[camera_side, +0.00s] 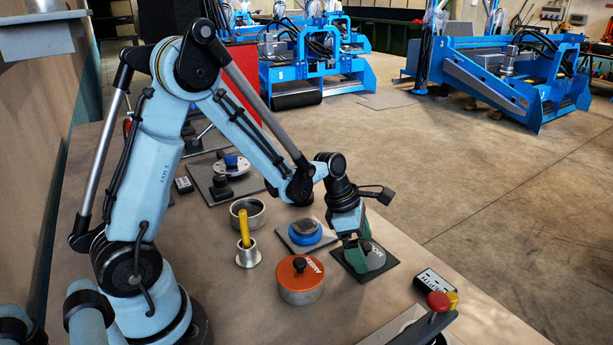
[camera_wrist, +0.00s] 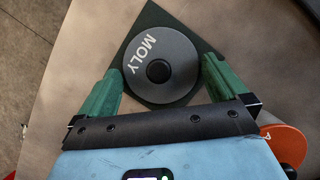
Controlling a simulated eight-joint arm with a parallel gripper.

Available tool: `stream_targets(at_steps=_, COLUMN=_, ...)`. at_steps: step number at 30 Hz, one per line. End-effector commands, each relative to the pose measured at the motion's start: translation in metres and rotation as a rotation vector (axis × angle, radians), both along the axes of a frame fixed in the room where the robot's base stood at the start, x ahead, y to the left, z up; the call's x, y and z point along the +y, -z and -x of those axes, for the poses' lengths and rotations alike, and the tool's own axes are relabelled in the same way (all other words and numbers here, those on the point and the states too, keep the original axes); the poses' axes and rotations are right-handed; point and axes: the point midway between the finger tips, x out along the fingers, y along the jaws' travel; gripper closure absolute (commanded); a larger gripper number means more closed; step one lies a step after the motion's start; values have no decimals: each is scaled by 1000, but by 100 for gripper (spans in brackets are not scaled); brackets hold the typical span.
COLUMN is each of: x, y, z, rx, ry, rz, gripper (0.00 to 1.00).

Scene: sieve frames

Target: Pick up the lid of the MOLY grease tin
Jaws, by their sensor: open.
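The MOLY lid (camera_side: 375,258) is a dark grey disc with white lettering and a black knob. It lies on a dark square mat (camera_side: 352,270); I cannot tell whether a tin is beneath it. In the wrist view the lid (camera_wrist: 180,48) shows almost whole, its knob (camera_wrist: 158,71) near the middle. My gripper (camera_side: 358,246) is directly over the lid, pointing down. Its two green fingers are open in the wrist view (camera_wrist: 161,65), one on each side of the lid, with the knob between them. Nothing is held. In the side view the fingers hide part of the lid.
An orange-lidded AMBER tin (camera_side: 300,280) stands close to the left. A blue round piece (camera_side: 306,234) on a pale mat, an open metal tin (camera_side: 248,216) and a yellow handle (camera_side: 244,230) stand farther left. A small labelled box (camera_side: 436,284) lies at the right.

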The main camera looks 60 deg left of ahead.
Motion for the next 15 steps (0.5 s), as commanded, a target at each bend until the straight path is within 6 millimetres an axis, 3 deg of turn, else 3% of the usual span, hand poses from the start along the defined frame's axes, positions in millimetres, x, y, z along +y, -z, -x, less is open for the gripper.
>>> stream_targets(at_steps=5, x=0, y=0, z=0, rx=0, ry=0, rz=0, gripper=2)
stream_targets(at_steps=11, x=0, y=0, z=0, rx=0, ry=1, rz=0, gripper=32)
stream_targets(at_steps=15, x=0, y=0, z=0, rx=0, ry=1, rz=0, gripper=34)
